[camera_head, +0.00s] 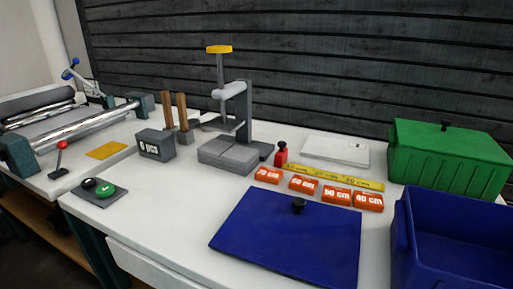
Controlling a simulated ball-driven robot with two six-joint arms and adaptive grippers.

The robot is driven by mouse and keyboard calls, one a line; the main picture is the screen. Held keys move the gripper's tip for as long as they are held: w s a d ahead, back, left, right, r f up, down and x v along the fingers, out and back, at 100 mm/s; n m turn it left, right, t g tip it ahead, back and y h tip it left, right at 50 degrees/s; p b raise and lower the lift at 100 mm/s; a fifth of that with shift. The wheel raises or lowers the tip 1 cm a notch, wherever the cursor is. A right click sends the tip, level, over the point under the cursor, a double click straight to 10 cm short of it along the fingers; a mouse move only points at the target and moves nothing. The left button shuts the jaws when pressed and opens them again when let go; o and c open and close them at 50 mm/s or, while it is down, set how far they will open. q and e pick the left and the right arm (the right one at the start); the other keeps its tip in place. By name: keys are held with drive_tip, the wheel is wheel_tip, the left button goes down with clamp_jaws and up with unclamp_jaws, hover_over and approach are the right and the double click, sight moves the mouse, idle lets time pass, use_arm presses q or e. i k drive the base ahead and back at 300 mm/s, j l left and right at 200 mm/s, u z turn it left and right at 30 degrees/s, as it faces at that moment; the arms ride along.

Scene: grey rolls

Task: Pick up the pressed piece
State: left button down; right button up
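A grey hand press (240,105) with a yellow top handle (219,49) stands at the middle back of the white table. Its upper plate (220,124) is raised above a grey base block (228,153). I see no separate piece clearly on the block. A thin flat orange-yellow piece (107,149) lies on the table at the left, near the rolls; I cannot tell if it is the pressed piece. Neither of my grippers is in view.
Rolls (95,120) fill the left. A 0 display box (156,145), button plate (100,191), orange length blocks (336,195), yellow ruler (335,177) and blue lid (290,236) occupy the table. Green (450,158) and blue (455,240) bins stand right.

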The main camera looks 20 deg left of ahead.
sight(239, 159)
drive_tip(key=k+u, duration=0.25)
drive_tip(key=u, duration=0.25)
drive_tip(key=k+j+u, duration=0.1)
drive_tip(key=u, duration=0.4)
drive_tip(key=k+j+u, duration=0.25)
drive_tip(key=u, duration=0.2)
